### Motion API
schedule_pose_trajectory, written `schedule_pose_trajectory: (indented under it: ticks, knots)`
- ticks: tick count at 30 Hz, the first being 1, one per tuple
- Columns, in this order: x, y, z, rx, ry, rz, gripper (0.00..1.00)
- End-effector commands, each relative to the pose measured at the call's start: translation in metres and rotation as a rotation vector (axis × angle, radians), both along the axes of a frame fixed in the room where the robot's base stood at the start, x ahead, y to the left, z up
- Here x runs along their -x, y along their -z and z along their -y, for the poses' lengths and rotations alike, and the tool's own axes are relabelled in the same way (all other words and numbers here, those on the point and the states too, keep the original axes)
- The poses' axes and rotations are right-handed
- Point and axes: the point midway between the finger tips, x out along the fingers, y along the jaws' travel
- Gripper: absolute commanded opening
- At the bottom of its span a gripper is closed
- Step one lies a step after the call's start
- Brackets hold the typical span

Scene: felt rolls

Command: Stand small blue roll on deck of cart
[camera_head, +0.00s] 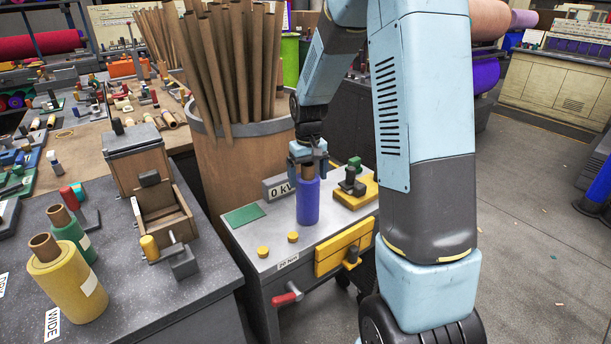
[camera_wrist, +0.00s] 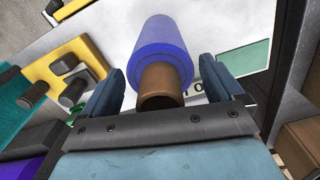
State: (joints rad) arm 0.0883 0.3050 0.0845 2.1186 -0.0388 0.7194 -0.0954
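The small blue roll (camera_head: 308,203) stands upright on the grey deck of the cart (camera_head: 262,235), its brown core showing at the top. My gripper (camera_head: 308,157) is just above the roll, pointing down at its core end. In the wrist view the blue roll (camera_wrist: 160,45) lies between my two fingers (camera_wrist: 158,85), with gaps on both sides. The fingers are open and do not appear to touch it. The roll's base is partly hidden in the wrist view.
A barrel of brown tubes (camera_head: 235,165) stands behind. Yellow (camera_head: 68,287) and green (camera_head: 73,236) rolls stand on the left bench.

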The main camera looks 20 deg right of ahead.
Motion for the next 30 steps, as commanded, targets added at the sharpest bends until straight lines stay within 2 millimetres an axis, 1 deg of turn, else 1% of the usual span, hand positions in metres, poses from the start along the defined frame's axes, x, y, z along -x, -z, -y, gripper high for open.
schedule_pose_trajectory:
  ticks: [8,11,13,17,24,30]
  knots:
    - [0.000,0.000,0.000,0.000,-0.001,0.000,1.00]
    - [0.000,-0.004,0.000,0.000,-0.001,0.001,1.00]
    - [-0.001,-0.010,0.000,0.001,-0.001,0.002,1.00]
    - [-0.001,-0.030,0.000,0.001,-0.001,0.004,1.00]
    - [-0.001,-0.077,-0.001,0.001,-0.001,0.004,1.00]
    - [-0.001,-0.107,-0.001,0.000,-0.001,0.002,1.00]
